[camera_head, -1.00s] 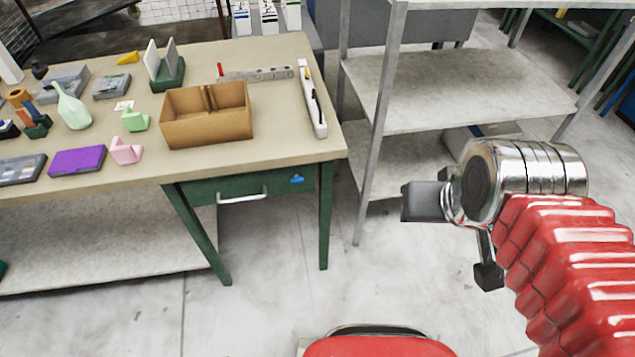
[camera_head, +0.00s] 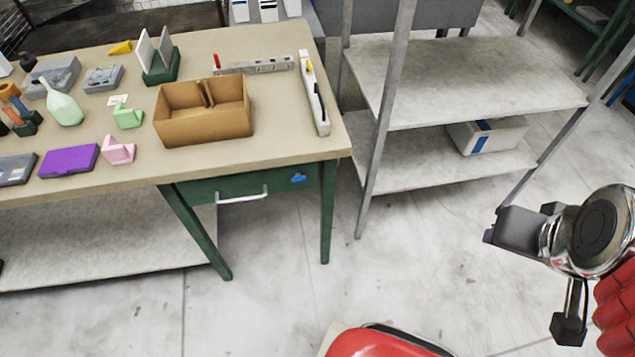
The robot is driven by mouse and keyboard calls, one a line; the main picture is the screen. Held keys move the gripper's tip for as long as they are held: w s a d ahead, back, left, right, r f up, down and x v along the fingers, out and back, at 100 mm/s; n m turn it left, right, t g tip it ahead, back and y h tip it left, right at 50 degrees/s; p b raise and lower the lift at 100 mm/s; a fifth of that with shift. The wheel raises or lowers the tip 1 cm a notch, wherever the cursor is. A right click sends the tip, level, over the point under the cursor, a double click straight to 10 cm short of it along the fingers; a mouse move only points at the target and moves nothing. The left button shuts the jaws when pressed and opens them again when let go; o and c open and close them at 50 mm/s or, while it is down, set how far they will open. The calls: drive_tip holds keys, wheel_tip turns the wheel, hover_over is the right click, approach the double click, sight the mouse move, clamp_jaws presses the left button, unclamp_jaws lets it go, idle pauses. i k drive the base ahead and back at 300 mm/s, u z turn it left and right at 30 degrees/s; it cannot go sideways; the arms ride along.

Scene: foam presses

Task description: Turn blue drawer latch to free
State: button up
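The blue drawer latch (camera_head: 298,178) is a small blue piece on the right part of the green drawer front (camera_head: 262,186), under the right end of the workbench. It looks roughly level, but it is too small to tell its exact setting. The drawer looks closed, with a pale bar handle (camera_head: 242,196) left of the latch. My gripper (camera_head: 516,231) is at the right of the view, well to the right of the latch and apart from it. Its fingers cannot be made out clearly, and I see nothing held in it.
The workbench (camera_head: 276,146) carries a cardboard box (camera_head: 203,112), a purple box (camera_head: 68,161) and other small items. A metal shelf unit (camera_head: 450,85) stands right of the bench, with a white box (camera_head: 487,135) on it. The floor before the drawer is clear.

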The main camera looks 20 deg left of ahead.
sight(299, 177)
drive_tip(key=z, duration=0.1)
drive_tip(key=k, duration=1.25)
drive_tip(key=u, duration=1.7)
drive_tip(key=i, duration=1)
drive_tip(key=u, duration=0.05)
